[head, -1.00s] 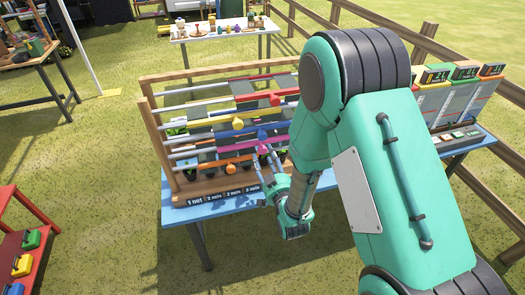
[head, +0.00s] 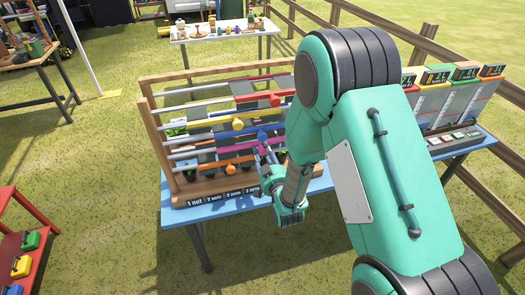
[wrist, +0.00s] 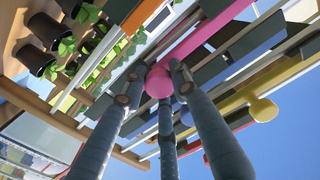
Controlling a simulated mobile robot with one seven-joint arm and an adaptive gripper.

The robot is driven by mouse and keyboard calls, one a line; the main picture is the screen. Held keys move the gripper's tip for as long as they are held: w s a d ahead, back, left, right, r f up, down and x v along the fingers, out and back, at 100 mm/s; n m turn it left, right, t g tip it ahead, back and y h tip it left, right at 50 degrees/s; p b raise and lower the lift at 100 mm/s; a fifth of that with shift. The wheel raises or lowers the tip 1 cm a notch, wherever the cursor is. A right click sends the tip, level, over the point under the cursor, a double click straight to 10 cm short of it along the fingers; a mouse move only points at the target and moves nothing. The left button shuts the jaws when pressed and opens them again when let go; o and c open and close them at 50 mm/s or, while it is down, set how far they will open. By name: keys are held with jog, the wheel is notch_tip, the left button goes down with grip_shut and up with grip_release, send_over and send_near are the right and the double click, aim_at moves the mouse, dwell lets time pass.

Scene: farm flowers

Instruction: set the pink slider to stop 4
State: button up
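The pink slider (head: 272,144) is on a rail of the wooden frame, partly hidden by my arm in the head view. In the wrist view its pink bar (wrist: 210,33) runs to the upper right, with a round knob (wrist: 158,83) at its lower end. My gripper (head: 263,157) is at the front of the frame, close to the pink slider. In the wrist view the fingers of my gripper (wrist: 157,70) stand around the knob, one at each side and one below. Whether they press on it cannot be told. Labels (head: 225,195) starting with "1 net" line the frame's front.
Other sliders sit close by: orange (head: 231,168), blue (head: 262,134), yellow (head: 238,124) and red (head: 274,99). Small potted plants (wrist: 60,43) stand behind the rails. Coloured-top boxes (head: 465,74) stand at the right of the blue table (head: 178,212). Grass in front is free.

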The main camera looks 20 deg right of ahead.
aim_at(282, 140)
jog(key=shift+d+r, duration=0.1)
grip_shut()
jog(key=d+b, duration=0.2)
jog(key=d, duration=0.6)
jog(key=shift+w+d+r, duration=0.15)
jog(key=shift+d+r, duration=0.1)
jog(key=shift+d, duration=0.15)
jog(key=o, duration=1.2)
grip_release()
jog(key=shift+d, duration=0.1)
jog(key=shift+f, duration=0.15)
jog(key=shift+s+f, duration=0.1)
jog(key=shift+s, duration=0.15)
jog(key=s, duration=1.1)
jog(key=shift+s, duration=0.35)
jog(key=shift+w, duration=0.15)
